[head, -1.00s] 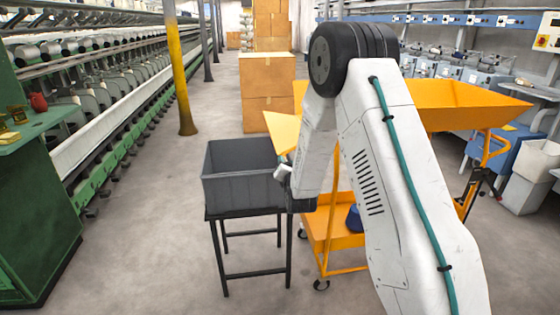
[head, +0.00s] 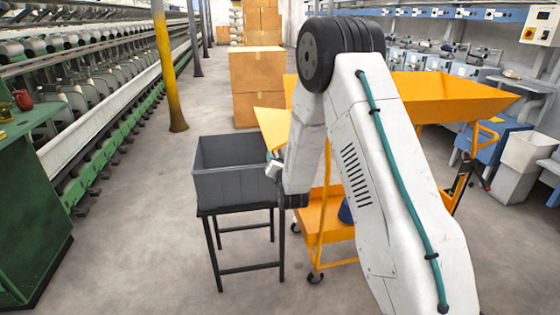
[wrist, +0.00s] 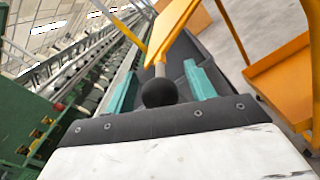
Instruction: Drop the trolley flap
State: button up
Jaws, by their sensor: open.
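The orange trolley (head: 455,95) stands behind my arm, with a tapered tray on top and a lower shelf (head: 318,222). Its flap (head: 270,126) sticks out at the left end, sloping, partly hidden by my arm. In the wrist view the flap (wrist: 170,28) shows as a yellow panel with a short rod ending in a dark ball knob (wrist: 159,93). My gripper (wrist: 160,73) is open, with one teal finger on each side of the knob and rod. A gap shows beside the knob. In the head view the gripper is mostly hidden by my arm.
A grey bin (head: 233,187) on a black stand (head: 250,268) is close to the left of my arm, below the flap. A green bench (head: 35,200) is at the left. Cardboard boxes (head: 257,75) stand behind. The floor left of the stand is clear.

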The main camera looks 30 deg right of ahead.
jog(key=v, duration=0.7)
jog(key=shift+s, duration=0.4)
jog(key=shift+a, duration=0.1)
